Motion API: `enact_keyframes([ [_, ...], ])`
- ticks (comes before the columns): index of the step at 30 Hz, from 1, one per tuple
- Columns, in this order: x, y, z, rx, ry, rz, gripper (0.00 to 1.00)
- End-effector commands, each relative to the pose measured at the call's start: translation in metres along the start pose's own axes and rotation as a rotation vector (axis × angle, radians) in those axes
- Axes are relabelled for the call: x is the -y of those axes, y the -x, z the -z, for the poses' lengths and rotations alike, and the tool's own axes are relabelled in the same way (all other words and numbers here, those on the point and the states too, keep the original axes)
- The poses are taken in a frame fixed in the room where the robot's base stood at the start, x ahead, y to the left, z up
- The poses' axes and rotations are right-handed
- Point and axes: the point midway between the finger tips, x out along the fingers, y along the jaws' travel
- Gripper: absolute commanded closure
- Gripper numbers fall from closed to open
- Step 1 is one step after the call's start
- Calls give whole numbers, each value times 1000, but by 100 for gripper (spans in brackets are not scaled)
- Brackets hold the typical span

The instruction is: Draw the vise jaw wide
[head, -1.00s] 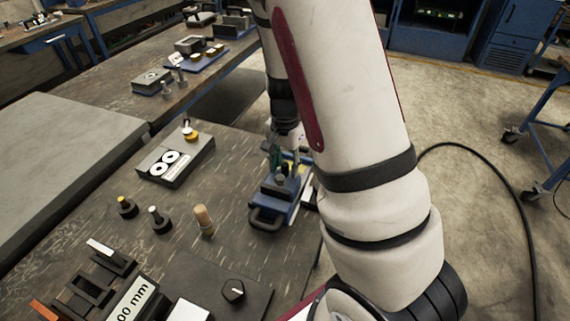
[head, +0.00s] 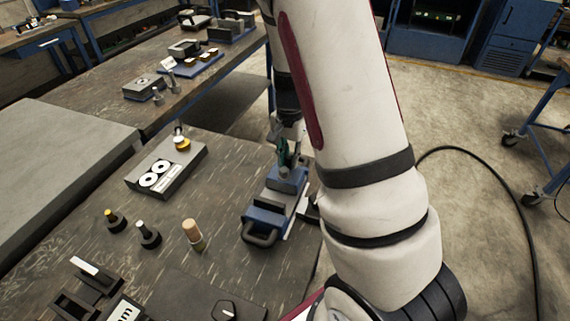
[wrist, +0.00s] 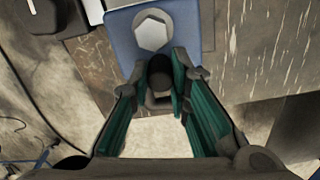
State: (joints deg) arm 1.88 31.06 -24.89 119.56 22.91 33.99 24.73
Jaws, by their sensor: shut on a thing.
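The blue and grey vise (head: 264,219) stands at the right edge of the workbench, with a dark looped handle at its near end. A grey stretch of its bed shows between that end and my gripper (head: 283,156), which is at its far end. In the wrist view, the green-padded fingers of my gripper (wrist: 168,93) are on either side of a dark upright post (wrist: 160,72) and closed on it. Past the post lies a blue block (wrist: 187,22) with a pale hexagonal piece (wrist: 152,33) on top. My arm partly covers the vise's right side.
A grey box with two white discs (head: 165,168) lies left of the vise. A wooden-topped peg (head: 193,234) and two dark knobs stand nearer. A dark plate with a knob (head: 223,311) lies at the front. Open floor is to the right.

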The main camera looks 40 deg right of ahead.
Motion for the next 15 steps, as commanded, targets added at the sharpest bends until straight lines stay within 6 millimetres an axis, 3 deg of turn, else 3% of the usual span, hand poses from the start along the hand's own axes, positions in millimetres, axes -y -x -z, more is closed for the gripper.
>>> enact_keyframes([
  [9,1,1,3,-3,0,2,100],
  [10,1,1,3,-3,0,2,76],
  [12,1,0,3,-3,0,2,62],
  [15,1,0,3,-2,1,1,62],
])
